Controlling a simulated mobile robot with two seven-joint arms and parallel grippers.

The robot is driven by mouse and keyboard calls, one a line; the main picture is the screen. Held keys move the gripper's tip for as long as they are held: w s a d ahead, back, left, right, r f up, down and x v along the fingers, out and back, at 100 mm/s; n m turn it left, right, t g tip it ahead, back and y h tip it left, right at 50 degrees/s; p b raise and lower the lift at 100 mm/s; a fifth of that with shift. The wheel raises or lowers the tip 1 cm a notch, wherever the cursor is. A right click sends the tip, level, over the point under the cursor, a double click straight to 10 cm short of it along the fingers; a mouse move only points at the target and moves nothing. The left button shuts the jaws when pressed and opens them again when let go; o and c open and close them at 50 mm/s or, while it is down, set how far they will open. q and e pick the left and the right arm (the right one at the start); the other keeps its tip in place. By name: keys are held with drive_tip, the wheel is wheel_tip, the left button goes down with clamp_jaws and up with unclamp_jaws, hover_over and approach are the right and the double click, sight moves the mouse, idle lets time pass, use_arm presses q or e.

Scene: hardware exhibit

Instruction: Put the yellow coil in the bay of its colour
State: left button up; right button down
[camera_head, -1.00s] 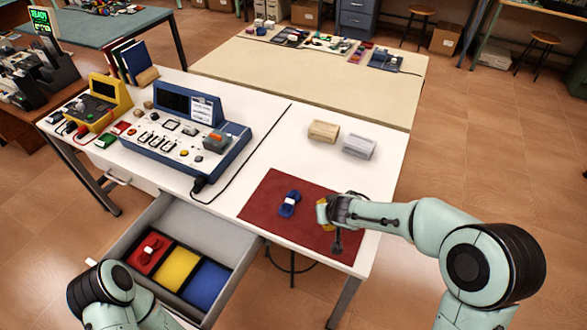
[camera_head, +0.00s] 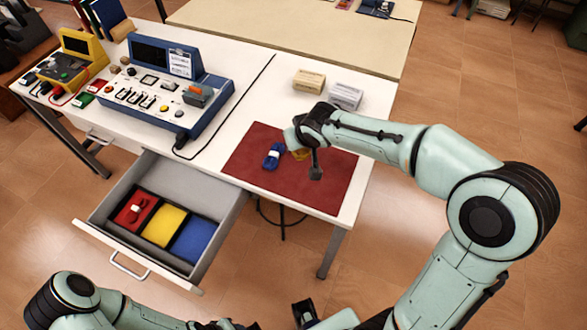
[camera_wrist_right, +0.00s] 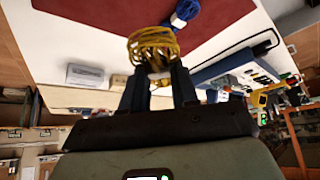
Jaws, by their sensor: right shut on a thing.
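The yellow coil (camera_head: 302,155) is over the red mat, mostly hidden in the head view by my right gripper (camera_head: 298,146). In the right wrist view, the yellow coil (camera_wrist_right: 153,46) shows as looped cable with a pale band, between the closed fingers of my right gripper (camera_wrist_right: 155,78). Any gap to the mat is hard to judge. The open drawer (camera_head: 118,243) holds red, yellow and blue bays. The yellow bay (camera_head: 165,227) is the middle one and looks empty. My left arm shows at the bottom of the head view; its fingers cannot be made out clearly.
A blue coil (camera_head: 272,157) lies on the red mat (camera_head: 322,190), left of the yellow coil. A red coil (camera_head: 136,206) lies in the red bay (camera_head: 127,217); the blue bay (camera_head: 193,241) looks empty. Two boxes (camera_head: 309,81) and a blue console (camera_head: 170,92) stand behind.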

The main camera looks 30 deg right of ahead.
drive_tip(key=b, duration=0.3)
hover_over(295, 171)
drive_tip(key=s, duration=0.2)
wheel_tip(295, 171, down, 10)
drive_tip(key=shift+s+a+f, duration=0.1)
drive_tip(key=shift+a, duration=0.05)
wheel_tip(295, 171, down, 4)
drive_tip(key=shift+f+b, duration=0.1)
drive_tip(key=shift+b, duration=0.7)
use_arm(q)
drive_tip(key=f, duration=0.1)
drive_tip(key=s+f, duration=0.1)
drive_tip(key=f, duration=0.3)
drive_tip(key=shift+s, duration=0.4)
drive_tip(key=shift+f, duration=0.15)
use_arm(e)
drive_tip(key=shift+f, duration=0.15)
use_arm(q)
drive_tip(key=shift+f, duration=0.1)
use_arm(e)
drive_tip(key=c, duration=0.9)
unclamp_jaws()
drive_tip(key=shift+o, duration=0.2)
